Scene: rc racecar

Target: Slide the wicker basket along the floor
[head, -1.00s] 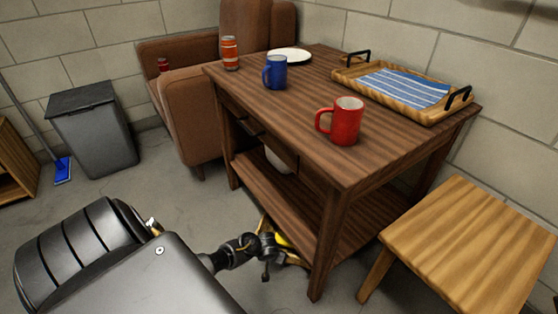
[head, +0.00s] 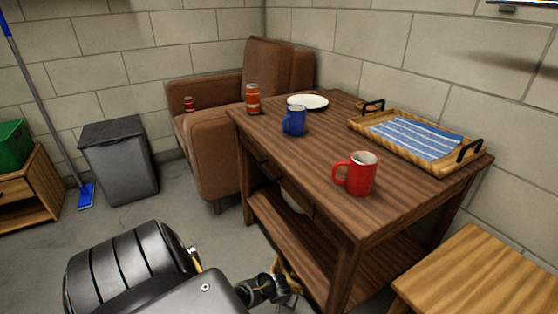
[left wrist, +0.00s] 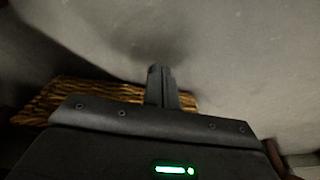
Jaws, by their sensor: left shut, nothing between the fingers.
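The wicker basket (left wrist: 90,92) shows in the left wrist view as a strip of woven brown-yellow rim, largely hidden behind my gripper body. My left gripper (left wrist: 160,72) is shut and empty there, its fingers together in front of the grey floor, beside the woven strip. I cannot tell whether they touch. In the head view my left arm reaches down beside the table, and only a small tan piece, seemingly the basket (head: 288,272), shows by its wrist at the table's lower edge. My right gripper is in neither view.
The dark wooden table (head: 300,150) with a low shelf stands right of my arm, holding mugs, a can, a plate and a tray. A wooden stool (head: 480,275) is at right. An armchair (head: 215,150) and grey bin (head: 120,165) stand behind.

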